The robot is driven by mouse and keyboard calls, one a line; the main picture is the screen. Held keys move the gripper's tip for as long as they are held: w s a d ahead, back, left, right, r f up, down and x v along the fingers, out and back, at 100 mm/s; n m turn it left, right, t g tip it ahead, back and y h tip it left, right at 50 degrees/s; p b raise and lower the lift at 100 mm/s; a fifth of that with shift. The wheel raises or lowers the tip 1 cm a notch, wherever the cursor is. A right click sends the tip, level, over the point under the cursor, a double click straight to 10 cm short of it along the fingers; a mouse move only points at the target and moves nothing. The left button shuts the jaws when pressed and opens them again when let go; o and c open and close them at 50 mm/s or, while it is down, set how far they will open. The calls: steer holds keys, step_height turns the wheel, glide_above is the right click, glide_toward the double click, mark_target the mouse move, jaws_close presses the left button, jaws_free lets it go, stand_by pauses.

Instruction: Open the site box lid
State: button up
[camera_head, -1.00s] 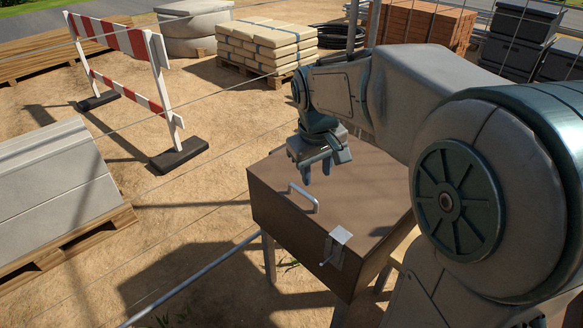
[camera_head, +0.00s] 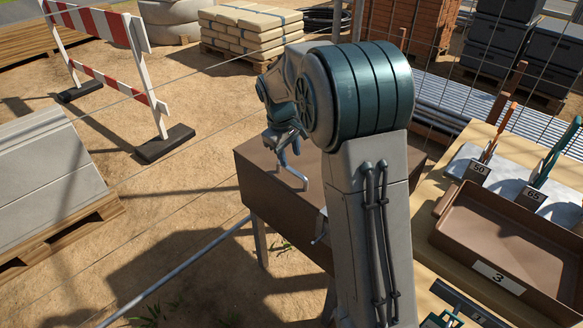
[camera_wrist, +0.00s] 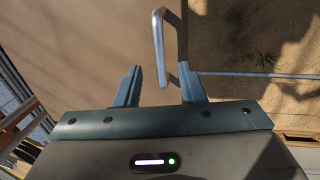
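The brown site box (camera_head: 262,205) stands on legs, left of my arm in the head view, with its lid down. A pale metal U-shaped handle (camera_head: 295,181) sits on the lid near its front edge. It also shows in the wrist view (camera_wrist: 157,42). My gripper (camera_head: 283,158) is over the lid at the handle. In the wrist view my gripper (camera_wrist: 160,80) is open, and the near end of the handle shows between its fingertips. I cannot tell whether they touch. The latch (camera_head: 320,226) at the box front is mostly hidden by my arm.
A table at the right holds a brown tray (camera_head: 510,243) marked 3 and tools in holders. A wire fence (camera_head: 450,60) stands behind. A striped barrier (camera_head: 110,75) and concrete slabs (camera_head: 45,180) are at the left, with sandy ground between.

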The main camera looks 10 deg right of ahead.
mark_target(293, 170)
steer(key=f, duration=0.3)
steer(key=d+f, duration=0.1)
steer(key=f, duration=0.1)
steer(key=shift+w+f, duration=0.3)
steer(key=shift+a, duration=0.1)
jaws_close()
